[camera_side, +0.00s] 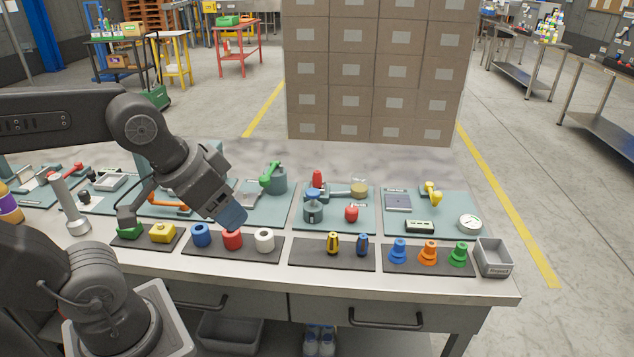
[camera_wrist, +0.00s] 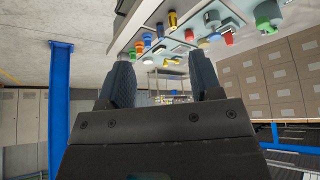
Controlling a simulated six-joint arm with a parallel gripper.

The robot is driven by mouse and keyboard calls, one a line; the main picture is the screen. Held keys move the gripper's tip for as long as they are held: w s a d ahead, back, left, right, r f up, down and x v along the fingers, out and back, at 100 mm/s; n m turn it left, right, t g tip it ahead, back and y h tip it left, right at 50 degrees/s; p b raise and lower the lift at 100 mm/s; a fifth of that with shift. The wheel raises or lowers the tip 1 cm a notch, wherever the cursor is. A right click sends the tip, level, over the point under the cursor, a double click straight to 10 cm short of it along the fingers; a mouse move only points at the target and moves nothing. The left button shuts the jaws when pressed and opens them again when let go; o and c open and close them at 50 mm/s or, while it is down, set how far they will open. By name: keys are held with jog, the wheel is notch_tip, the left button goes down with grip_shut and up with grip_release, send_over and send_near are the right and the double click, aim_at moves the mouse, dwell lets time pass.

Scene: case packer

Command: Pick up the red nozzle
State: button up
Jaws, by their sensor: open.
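I cannot tell for certain which thing is the red nozzle. A dark mat at the front middle (camera_side: 310,253) holds a yellow-and-black piece (camera_side: 333,243) and a blue-and-black piece (camera_side: 362,244), with its left part bare. Red things in the side view are a ring-like cylinder (camera_side: 232,239) on the mat to the left, a small upright red piece (camera_side: 317,178) at the back and a red knob (camera_side: 351,213). My gripper (camera_side: 231,217) hangs tilted down just above the red cylinder in the picture. In the wrist view my gripper (camera_wrist: 164,78) has its fingers apart with nothing gripped.
Blue (camera_side: 201,235) and white (camera_side: 264,240) cylinders flank the red one. Blue (camera_side: 398,250), orange (camera_side: 428,253) and green (camera_side: 458,254) stepped cones stand to the right, beside a grey bin (camera_side: 494,257). Fixtures, including a green-handled one (camera_side: 274,178), crowd the back of the bench.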

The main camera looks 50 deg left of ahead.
jog(key=w+a+r+m+g+y, duration=0.1)
jog(key=w+a+r+m, duration=0.15)
jog(key=w, duration=0.25)
jog(key=w+a+r+m, duration=0.1)
jog(key=w+r+m, duration=0.15)
jog(key=w, duration=0.35)
jog(key=m+g+y, duration=0.3)
jog(key=m+g, duration=0.2)
jog(key=m, duration=0.8)
send_over(318, 172)
jog(key=d, duration=0.5)
notch_tip(318, 172, down, 12)
jog(key=shift+y, duration=0.3)
jog(key=x, duration=0.8)
jog(key=shift+w+a+f, duration=0.1)
jog(key=shift+w, duration=0.3)
jog(key=shift+s+x, duration=0.2)
jog(key=shift+x, duration=2.5)
